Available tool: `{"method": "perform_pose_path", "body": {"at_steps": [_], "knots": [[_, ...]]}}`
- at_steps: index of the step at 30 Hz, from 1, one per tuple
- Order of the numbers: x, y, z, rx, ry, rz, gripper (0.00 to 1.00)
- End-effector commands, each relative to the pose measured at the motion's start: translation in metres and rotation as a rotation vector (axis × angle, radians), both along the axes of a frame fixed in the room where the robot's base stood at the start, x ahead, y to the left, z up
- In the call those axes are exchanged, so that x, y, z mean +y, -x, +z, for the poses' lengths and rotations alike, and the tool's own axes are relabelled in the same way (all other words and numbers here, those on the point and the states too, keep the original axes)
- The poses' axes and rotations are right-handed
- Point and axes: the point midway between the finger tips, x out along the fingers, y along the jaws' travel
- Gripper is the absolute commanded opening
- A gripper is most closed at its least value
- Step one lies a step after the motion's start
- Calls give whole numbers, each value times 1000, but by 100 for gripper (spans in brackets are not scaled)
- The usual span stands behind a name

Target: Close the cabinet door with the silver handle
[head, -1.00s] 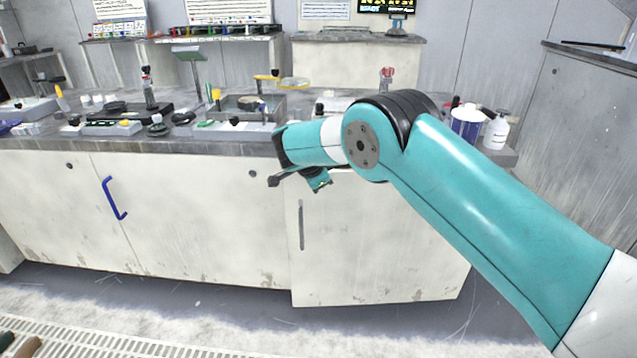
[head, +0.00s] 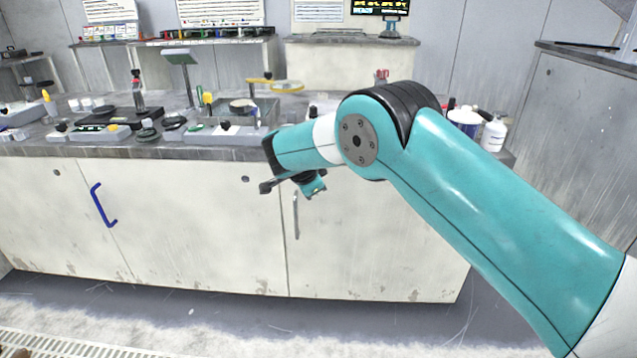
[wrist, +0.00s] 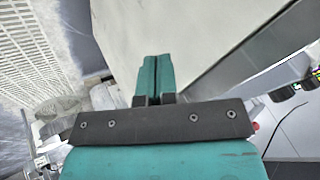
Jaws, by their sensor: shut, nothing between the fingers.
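The cream cabinet door (head: 350,255) with the upright silver handle (head: 296,215) is under the right part of the bench. Its left and lower edges look about flush with the neighbouring front, so it appears shut or nearly so. My gripper (head: 314,188) is just under the counter edge, by the top of the handle. In the wrist view my gripper (wrist: 155,60) is shut and empty, its teal fingers together in front of a pale cabinet surface (wrist: 195,35). Whether the fingers touch it I cannot tell. The handle does not show in the wrist view.
A neighbouring cabinet door with a blue handle (head: 101,206) is at the left and looks shut. The grey countertop (head: 215,153) above holds several tools, dishes and a white bottle (head: 494,132). The floor (head: 200,318) in front is clear.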

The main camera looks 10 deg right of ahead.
Motion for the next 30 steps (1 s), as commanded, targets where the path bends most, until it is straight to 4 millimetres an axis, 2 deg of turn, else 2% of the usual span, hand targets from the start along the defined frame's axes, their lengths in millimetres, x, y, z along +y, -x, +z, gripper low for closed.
{"method": "perform_pose_path", "body": {"at_steps": [1, 3, 9, 13, 19, 22, 26, 29, 30], "knots": [[9, 9, -1, 1, 1, 10, 0], [18, 15, 18, -4, -2, 10, 0], [33, 31, 53, -2, -1, 3, 0], [42, 39, 69, -1, -1, 1, 0], [46, 47, 85, 15, 4, 26, 0], [38, 58, 103, 72, 17, 128, 0], [16, 95, 137, 201, 45, 396, 0], [-3, 142, 161, 296, 64, 655, 0], [-10, 164, 170, 327, 68, 760, 0]]}}
